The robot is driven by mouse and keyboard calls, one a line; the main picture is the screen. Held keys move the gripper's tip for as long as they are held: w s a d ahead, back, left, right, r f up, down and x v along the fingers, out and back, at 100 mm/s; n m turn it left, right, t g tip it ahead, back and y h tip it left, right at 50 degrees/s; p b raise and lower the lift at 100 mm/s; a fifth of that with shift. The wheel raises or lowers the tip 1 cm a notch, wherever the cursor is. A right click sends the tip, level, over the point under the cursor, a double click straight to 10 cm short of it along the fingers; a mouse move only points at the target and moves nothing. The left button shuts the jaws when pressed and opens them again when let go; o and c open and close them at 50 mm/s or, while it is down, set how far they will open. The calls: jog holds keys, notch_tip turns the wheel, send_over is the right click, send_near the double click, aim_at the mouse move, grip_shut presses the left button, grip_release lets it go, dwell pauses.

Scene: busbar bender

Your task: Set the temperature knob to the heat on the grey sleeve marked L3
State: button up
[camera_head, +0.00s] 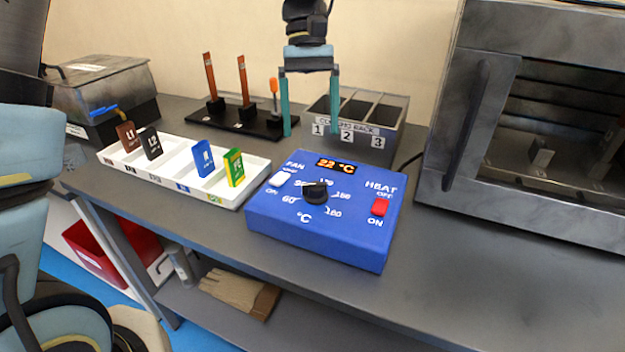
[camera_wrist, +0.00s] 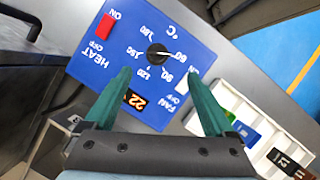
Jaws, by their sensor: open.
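The black temperature knob (camera_head: 315,192) sits in the middle of the blue control box (camera_head: 318,237), amid printed numbers from 60 to 180. In the wrist view the knob (camera_wrist: 158,52) has a pale pointer turned toward the low end, near 60; its exact setting is hard to read. My gripper (camera_head: 311,132) is open and empty, its teal fingers above and behind the box. In the wrist view the gripper (camera_wrist: 159,77) points toward the knob without touching it. I cannot make out a grey sleeve marked L3; the white tray (camera_head: 250,192) holds brown, black, blue and green-yellow sleeves.
The box's display (camera_head: 338,165) reads 22 °C. A white fan switch (camera_head: 279,179) and red heat switch (camera_head: 380,207) flank the knob. A cooling rack (camera_head: 385,140) and upright-bar stand (camera_head: 235,122) are behind. A metal oven (camera_head: 470,130) at right holds a small grey piece (camera_head: 541,152).

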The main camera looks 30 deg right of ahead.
aim_at(315, 182)
jog(key=p+x, duration=0.2)
jog(key=x, duration=0.8)
jog(key=shift+s+f, duration=0.2)
jog(key=shift+f, duration=0.1)
jog(key=c, duration=1.4)
jog(key=shift+m, duration=0.3)
jog(key=m+p, duration=0.1)
jog(key=m, duration=0.1)
jog(key=m+t+y+p, duration=0.1)
jog(key=m, duration=0.2)
jog(key=shift+d+r+t+y, duration=0.1)
jog(key=shift+d+t+y, duration=0.05)
jog(key=shift+t+y, duration=0.15)
jog(key=m+t, duration=0.1)
jog(key=m, duration=0.2)
jog(key=m+t+p, duration=0.1)
jog(key=m, duration=0.2)
jog(key=shift+d+y, duration=0.15)
jog(key=shift+y, duration=0.25)
